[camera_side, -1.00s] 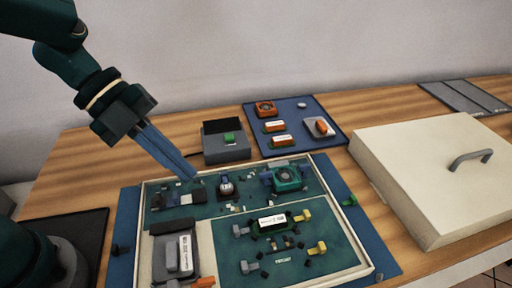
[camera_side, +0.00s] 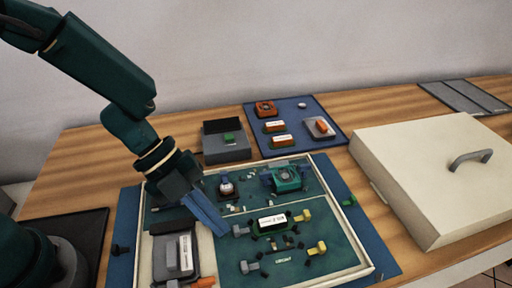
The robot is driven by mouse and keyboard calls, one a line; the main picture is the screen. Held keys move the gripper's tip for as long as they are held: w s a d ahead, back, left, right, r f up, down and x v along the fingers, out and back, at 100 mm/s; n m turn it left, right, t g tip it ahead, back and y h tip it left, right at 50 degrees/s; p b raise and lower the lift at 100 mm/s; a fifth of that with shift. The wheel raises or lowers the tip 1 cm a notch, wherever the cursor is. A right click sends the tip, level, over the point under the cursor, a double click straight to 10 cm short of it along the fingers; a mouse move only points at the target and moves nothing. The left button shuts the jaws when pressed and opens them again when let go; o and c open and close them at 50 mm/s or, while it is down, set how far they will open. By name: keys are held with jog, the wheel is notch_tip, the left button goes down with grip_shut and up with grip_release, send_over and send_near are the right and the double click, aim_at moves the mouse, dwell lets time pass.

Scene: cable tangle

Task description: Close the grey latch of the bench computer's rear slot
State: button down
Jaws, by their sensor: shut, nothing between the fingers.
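The bench computer (camera_side: 354,254) is an open cream-rimmed case with a green board. Its rear slot holds a dark module with a white label (camera_side: 271,221). The rear slot's grey latch (camera_side: 240,230) is at the module's left end, and a yellow latch (camera_side: 304,215) is at its right end. I cannot tell the grey latch's exact angle. My gripper (camera_side: 222,233) is shut and empty, slanting down to the right. Its tips are just left of the grey latch; whether they touch it is unclear. My gripper hides part of the board's back left.
A nearer slot has another grey latch (camera_side: 250,267) and yellow latch (camera_side: 317,247). A grey drive (camera_side: 174,257) fills the case's front left. A green fan (camera_side: 287,178) stands at the back.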

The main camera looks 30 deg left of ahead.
jog(key=shift+d+f, duration=0.15)
jog(key=shift+w+d, duration=0.75)
jog(key=shift+w, duration=0.05)
jog(key=v, duration=1)
jog(key=shift+s, duration=0.15)
jog(key=shift+a, duration=0.15)
dwell(0.5)
